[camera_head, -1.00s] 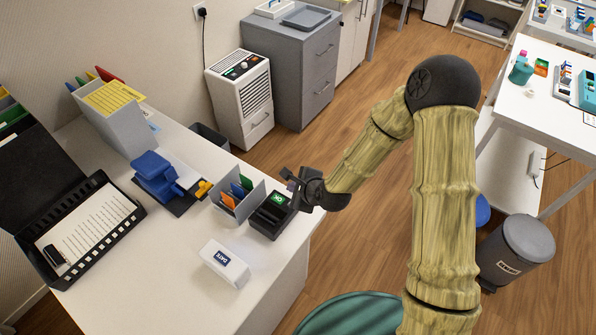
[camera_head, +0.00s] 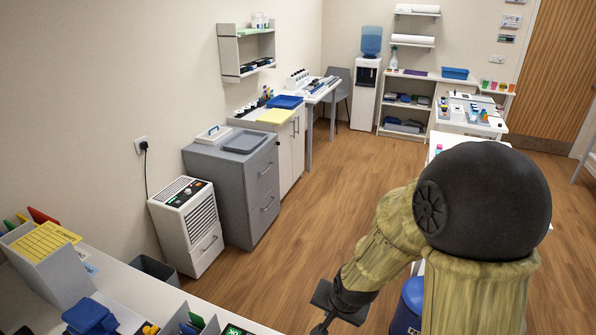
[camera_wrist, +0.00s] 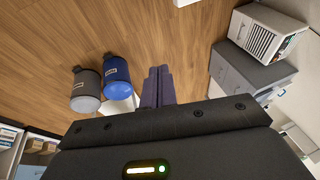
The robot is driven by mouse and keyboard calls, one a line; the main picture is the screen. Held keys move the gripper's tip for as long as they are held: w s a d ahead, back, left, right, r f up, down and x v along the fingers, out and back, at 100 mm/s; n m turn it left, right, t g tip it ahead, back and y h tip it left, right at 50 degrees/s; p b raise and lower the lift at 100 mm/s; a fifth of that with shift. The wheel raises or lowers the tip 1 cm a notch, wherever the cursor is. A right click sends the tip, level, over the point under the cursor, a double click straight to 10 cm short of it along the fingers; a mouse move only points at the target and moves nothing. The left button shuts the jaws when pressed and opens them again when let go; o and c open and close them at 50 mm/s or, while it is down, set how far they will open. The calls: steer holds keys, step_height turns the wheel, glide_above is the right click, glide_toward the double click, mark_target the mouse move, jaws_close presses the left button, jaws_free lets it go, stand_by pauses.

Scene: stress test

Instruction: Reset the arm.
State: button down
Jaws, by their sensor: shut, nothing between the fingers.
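My gripper (camera_wrist: 158,87) shows in the wrist view with its two dark fingers together and nothing between them. In the head view my gripper (camera_head: 322,318) is low in the picture, partly cut off by the bottom edge. It hangs over the floor to the right of the desk (camera_head: 135,288), apart from it. My arm is folded, with its large black joint at the right of the head view.
A white heater-like unit (camera_head: 187,226) and a grey drawer cabinet (camera_head: 238,190) stand along the left wall. A blue bin (camera_wrist: 117,82) and a grey bin (camera_wrist: 86,90) stand on the floor. The wooden floor (camera_head: 320,215) ahead is clear.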

steer(key=s+d+r+n+g+h, duration=0.1)
steer(key=s+d+r+n, duration=0.4)
steer(key=s+d, duration=0.2)
steer(key=shift+s+d+r+g, duration=0.2)
steer(key=shift+s+d+g, duration=0.1)
steer(key=shift+s+d, duration=0.1)
stand_by(0.6)
